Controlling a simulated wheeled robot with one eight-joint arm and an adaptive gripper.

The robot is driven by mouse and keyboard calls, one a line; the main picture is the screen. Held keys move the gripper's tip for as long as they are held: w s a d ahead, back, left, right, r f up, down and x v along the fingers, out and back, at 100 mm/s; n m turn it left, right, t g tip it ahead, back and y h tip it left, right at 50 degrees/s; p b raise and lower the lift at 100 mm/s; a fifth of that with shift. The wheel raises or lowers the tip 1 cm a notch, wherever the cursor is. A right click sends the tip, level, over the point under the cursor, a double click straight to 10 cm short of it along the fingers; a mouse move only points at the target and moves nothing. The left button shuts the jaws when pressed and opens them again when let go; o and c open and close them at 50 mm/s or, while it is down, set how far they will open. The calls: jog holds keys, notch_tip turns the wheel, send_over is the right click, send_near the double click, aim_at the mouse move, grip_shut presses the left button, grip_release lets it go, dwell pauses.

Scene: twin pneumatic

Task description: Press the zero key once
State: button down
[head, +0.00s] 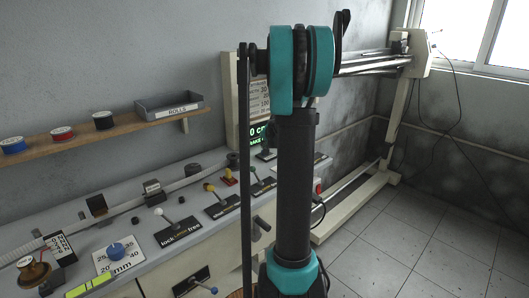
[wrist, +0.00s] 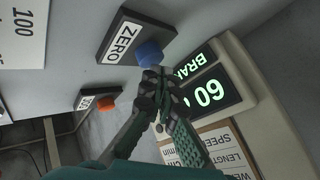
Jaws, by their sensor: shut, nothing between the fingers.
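The zero key is a blue round button (wrist: 150,54) on a dark plate with a white label reading ZERO (wrist: 123,42), in the upper middle of the wrist view. My gripper (wrist: 153,76) is shut and empty, its fingertips together right at the lower edge of the blue key. I cannot tell whether they touch it. The fingertips cover part of the key's lower side. In the head view my arm stands in front of this area, and neither the zero key nor my gripper can be made out there.
A lit display (wrist: 208,92) with green digits stands right of the key. An orange button (wrist: 105,104) on another labelled plate is at lower left. In the head view, a bench (head: 135,268) with several levers runs along the wall under a shelf (head: 75,138).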

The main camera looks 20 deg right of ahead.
jog(key=shift+f, duration=0.5)
dwell(0.4)
jog(key=shift+r, duration=0.95)
jog(key=shift+r, duration=2.55)
